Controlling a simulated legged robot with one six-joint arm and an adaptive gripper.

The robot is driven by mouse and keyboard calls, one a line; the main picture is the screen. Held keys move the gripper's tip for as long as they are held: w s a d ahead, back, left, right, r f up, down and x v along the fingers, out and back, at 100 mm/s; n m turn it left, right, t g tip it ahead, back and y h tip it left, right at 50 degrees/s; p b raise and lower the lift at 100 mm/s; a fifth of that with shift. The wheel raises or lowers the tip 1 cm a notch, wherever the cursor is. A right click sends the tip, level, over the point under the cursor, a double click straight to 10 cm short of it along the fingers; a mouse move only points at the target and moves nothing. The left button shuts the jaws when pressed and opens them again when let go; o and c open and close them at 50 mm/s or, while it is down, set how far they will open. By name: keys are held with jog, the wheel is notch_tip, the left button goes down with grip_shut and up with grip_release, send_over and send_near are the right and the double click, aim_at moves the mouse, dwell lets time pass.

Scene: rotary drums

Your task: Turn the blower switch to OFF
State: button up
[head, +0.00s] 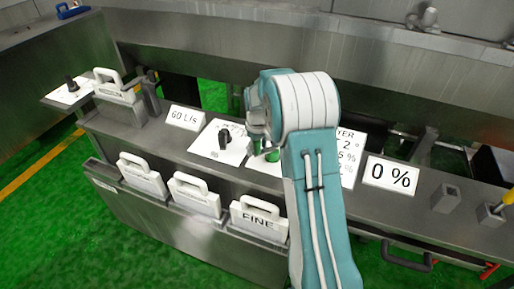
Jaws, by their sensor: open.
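A black rotary knob (224,138) stands on a white label plate (207,147) on the steel console, just left of my arm. Another black knob (72,84) sits on a white plate at the far left. The small print is too fine to tell which is the blower switch. My gripper (258,143) is partly visible beside and below my wrist, right of the nearer knob. It is open and appears apart from that knob. A white plate with a green part (272,155) lies below it, partly hidden by my arm.
A "60 L/s" sign (186,117) stands behind the nearer knob; a "0 %" sign (391,175) is to the right. White handled plates, one marked "FINE" (259,218), line the console's front. A steel block (445,197) stands right. Green floor (60,210) is clear at left.

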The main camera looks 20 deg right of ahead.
grip_shut()
